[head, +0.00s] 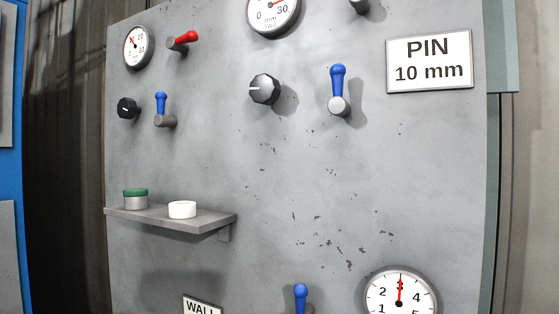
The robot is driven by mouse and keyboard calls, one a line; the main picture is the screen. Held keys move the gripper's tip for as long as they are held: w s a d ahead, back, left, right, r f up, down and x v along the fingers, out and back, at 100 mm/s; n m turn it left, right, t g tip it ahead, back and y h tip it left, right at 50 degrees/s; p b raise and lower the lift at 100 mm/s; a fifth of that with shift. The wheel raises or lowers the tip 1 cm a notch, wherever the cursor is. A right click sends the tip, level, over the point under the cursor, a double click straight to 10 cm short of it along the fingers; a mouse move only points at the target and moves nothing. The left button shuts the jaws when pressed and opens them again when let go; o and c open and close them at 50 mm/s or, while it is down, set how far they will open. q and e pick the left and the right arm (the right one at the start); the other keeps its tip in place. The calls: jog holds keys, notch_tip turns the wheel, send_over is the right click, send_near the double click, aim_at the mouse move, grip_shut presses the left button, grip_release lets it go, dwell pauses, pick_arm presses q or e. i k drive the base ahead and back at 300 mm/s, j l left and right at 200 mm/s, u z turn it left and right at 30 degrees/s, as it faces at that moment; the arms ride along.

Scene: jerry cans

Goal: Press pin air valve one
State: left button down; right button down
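A grey panel fills the head view. A sign reading "PIN 10 mm" (429,61) is at its upper right. Left of the sign, a valve with an upright blue lever (338,82) sticks out from the panel. A black knob (265,89) sits left of that lever. A second blue lever (161,104) points up at the left, with a red lever (186,37) above it pointing right. Another blue lever (301,297) is at the bottom edge, partly cut off. No label names air valve one. Neither gripper is in view.
A small shelf (160,219) juts out at the lower left, bearing a green-topped button-like cylinder (135,198) and a white one (182,210). Round gauges (137,47) (401,295) and a cut-off "WALL" sign (202,308) are on the panel. Its middle is bare.

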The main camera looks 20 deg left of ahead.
aim_at(179, 44)
jog(key=u, duration=1.25)
